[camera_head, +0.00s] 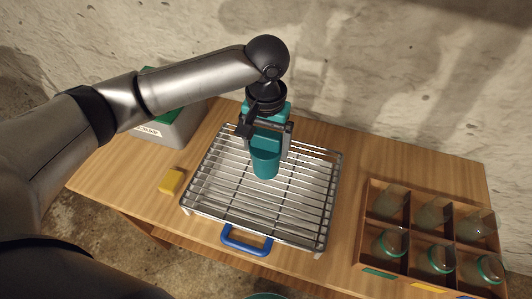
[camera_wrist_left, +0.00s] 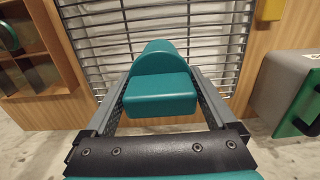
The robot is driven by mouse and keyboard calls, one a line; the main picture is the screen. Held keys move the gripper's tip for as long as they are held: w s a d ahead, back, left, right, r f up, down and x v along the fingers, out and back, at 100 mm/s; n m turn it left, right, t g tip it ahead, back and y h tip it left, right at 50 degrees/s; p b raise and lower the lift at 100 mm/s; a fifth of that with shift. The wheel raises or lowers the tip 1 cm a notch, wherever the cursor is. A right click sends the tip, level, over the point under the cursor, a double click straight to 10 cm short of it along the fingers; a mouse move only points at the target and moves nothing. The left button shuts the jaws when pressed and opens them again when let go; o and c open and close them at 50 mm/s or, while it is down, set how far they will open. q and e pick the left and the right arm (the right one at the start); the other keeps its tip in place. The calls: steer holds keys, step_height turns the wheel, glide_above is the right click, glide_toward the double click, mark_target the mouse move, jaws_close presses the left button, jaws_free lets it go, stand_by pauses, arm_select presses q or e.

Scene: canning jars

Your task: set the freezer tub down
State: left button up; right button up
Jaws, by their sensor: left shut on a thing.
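The freezer tub (camera_head: 265,163) is a teal, rounded container. My left gripper (camera_head: 268,146) reaches down from above and is shut on it, one finger on each side. The tub is upright over the middle of a wire rack (camera_head: 225,198); whether its base touches the bars cannot be told. In the left wrist view the tub (camera_wrist_left: 160,92) sits between the two fingers, with the rack's bars (camera_wrist_left: 95,45) behind it. My right gripper is not in view.
A wooden crate (camera_head: 366,225) with several compartments holds glass jars, some teal-rimmed, at the right. A yellow block (camera_head: 171,181) lies left of the rack. A grey bin (camera_head: 185,125) with green stands at the back left. A blue handle (camera_head: 246,248) is at the rack's front.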

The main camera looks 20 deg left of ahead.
mark_target(266, 154)
arm_select(q)
steer(key=shift+f, duration=1.65)
steer(key=shift+f, duration=0.1)
steer(key=o, duration=1.1)
